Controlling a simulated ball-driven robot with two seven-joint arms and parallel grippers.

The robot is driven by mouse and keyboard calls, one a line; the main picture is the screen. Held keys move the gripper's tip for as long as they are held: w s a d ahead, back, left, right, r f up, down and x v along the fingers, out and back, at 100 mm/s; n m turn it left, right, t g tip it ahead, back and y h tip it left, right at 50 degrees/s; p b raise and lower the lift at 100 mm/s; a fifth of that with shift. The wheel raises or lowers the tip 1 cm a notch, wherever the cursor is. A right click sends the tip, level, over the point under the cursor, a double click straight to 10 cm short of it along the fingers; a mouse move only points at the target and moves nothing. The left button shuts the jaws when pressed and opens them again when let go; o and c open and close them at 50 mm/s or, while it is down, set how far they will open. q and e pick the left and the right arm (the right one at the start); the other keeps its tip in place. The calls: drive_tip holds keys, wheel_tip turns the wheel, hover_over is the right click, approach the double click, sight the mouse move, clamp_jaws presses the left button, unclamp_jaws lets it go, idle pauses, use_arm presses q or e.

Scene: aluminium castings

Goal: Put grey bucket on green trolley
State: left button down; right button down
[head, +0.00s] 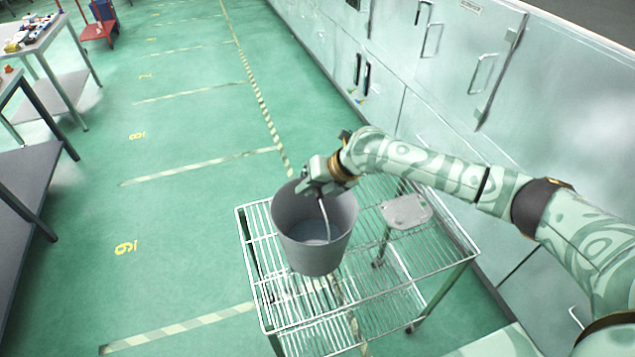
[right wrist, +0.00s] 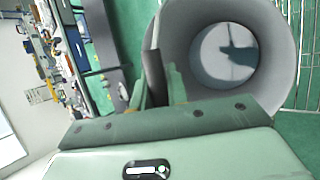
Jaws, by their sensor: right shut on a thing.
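The grey bucket (head: 315,260) hangs upright in the head view, over the left part of the wire top shelf of the trolley (head: 400,290). Whether the bucket's base touches the shelf I cannot tell. My left gripper is not in view.
A light grey flat piece (head: 406,210) lies on the trolley's right rear part. Pale cabinets (head: 440,60) with handles run close along the right. Tables (head: 50,35) stand at the left, with a red and blue cart (head: 100,25) behind. The green floor between is free.

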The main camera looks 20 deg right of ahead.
drive_tip(key=shift+w+a+f+p, duration=0.15)
drive_tip(key=shift+f+p, duration=0.3)
drive_tip(key=shift+f, duration=1.1)
drive_tip(key=c, duration=1.4)
unclamp_jaws()
drive_tip(key=shift+f, duration=0.15)
drive_tip(key=shift+o, duration=0.2)
drive_tip(key=v, duration=1.2)
drive_tip(key=shift+s, duration=0.2)
